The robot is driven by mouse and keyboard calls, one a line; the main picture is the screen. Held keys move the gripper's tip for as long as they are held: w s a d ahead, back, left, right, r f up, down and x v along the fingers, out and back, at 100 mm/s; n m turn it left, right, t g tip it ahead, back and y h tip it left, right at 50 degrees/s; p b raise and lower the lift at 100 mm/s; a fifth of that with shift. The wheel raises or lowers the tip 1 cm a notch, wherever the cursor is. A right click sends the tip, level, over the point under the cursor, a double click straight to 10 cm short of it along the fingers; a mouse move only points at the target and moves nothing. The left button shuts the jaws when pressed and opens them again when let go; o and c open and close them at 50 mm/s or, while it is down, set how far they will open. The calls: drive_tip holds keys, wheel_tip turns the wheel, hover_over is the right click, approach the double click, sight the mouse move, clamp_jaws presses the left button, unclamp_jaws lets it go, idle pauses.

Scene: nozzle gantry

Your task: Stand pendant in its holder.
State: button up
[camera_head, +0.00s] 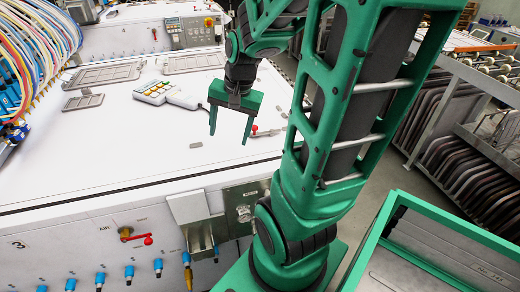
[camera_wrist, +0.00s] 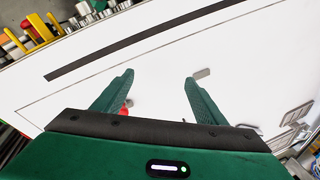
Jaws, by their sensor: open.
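The pendant (camera_head: 154,92), a pale handheld unit with yellow buttons and a grey end, lies flat on the white machine top in the head view. My gripper (camera_head: 230,132) is open and empty above the machine top, to the right of the pendant and nearer the front edge. Its two green fingers point down and also show in the wrist view (camera_wrist: 159,79), with nothing between their tips. I cannot make out the pendant in the wrist view. A grey metal bracket (camera_head: 188,207) on the machine's front face may be the holder; I cannot tell for sure.
A small red-tipped handle (camera_head: 254,129) lies near my gripper. Flat grey frames (camera_head: 103,75) lie at the back of the machine top. Colored hoses (camera_head: 45,45) crowd the left. A green-rimmed bin (camera_head: 440,225) and a rack stand at right. The front-middle machine top is mostly clear.

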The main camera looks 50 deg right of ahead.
drive_tip(key=shift+o, duration=0.4)
drive_tip(key=s+a+r+n+g, duration=0.2)
drive_tip(key=s+n, duration=0.4)
drive_tip(key=s, duration=0.8)
drive_tip(key=shift+a+r+g, duration=0.2)
drive_tip(key=shift+a+g, duration=0.05)
drive_tip(key=shift+g, duration=0.15)
drive_tip(key=w+d+r+n+t, duration=0.1)
drive_tip(key=w+d+r, duration=0.1)
drive_tip(key=w, duration=0.5)
drive_tip(key=w+d+r+n, duration=0.1)
drive_tip(key=w+d+r, duration=0.15)
drive_tip(key=w, duration=0.55)
drive_tip(key=n+t, duration=0.3)
drive_tip(key=n, duration=0.4)
hover_over(174, 94)
drive_tip(key=s+d, duration=0.1)
drive_tip(key=s, duration=0.1)
drive_tip(key=f, duration=0.6)
drive_tip(key=shift+w+f, duration=0.2)
drive_tip(key=shift+f, duration=0.2)
drive_tip(key=shift+a+x, duration=0.2)
drive_tip(key=shift+x, duration=1.1)
drive_tip(key=shift+a+x, duration=0.15)
drive_tip(key=shift+x, duration=1.1)
drive_tip(key=c, duration=1.2)
drive_tip(key=shift+t, duration=0.3)
clamp_jaws()
drive_tip(key=shift+r, duration=0.15)
